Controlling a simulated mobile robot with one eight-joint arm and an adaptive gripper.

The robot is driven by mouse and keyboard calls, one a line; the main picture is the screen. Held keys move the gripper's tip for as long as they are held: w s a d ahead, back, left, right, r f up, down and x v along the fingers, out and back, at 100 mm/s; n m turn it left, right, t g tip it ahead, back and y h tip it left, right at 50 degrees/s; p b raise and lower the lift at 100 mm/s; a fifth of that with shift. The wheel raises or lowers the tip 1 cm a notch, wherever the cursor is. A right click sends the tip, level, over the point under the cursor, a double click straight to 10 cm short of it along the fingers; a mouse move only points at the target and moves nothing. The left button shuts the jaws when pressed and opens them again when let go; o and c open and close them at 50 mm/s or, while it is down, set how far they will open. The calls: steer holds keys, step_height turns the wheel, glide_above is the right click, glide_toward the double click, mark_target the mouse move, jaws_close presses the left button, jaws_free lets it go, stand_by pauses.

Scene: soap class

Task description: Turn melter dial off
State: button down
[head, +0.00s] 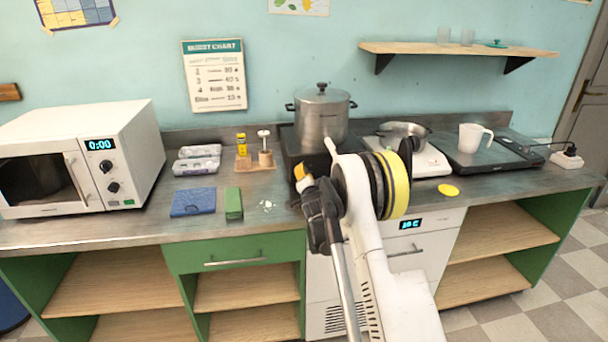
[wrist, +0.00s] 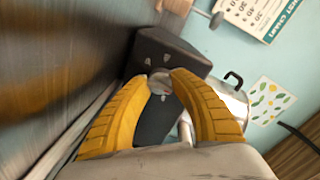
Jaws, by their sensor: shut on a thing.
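The melter is a dark box (head: 291,150) on the counter with a lidded steel pot (head: 322,117) on top. In the wrist view the melter's dark front (wrist: 163,52) carries pale marks and a small round grey dial (wrist: 159,87) with a reddish spot. My gripper's yellow fingertips (wrist: 160,77) are shut on the dial, one on each side. In the head view my gripper (head: 303,178) is at the melter's front, and my arm hides the dial and much of the front. The exact dial setting cannot be read.
A white microwave (head: 85,158) stands at left. A blue folded cloth (head: 193,202) and a green block (head: 234,204) lie left of my gripper. A white scale (head: 430,160) and a dark plate with a white jug (head: 472,138) stand at right.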

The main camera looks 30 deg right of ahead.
steer(key=shift+r, duration=0.1)
stand_by(0.3)
steer(key=c, duration=1.1)
jaws_free()
steer(key=shift+o, duration=0.2)
steer(key=v, duration=1.2)
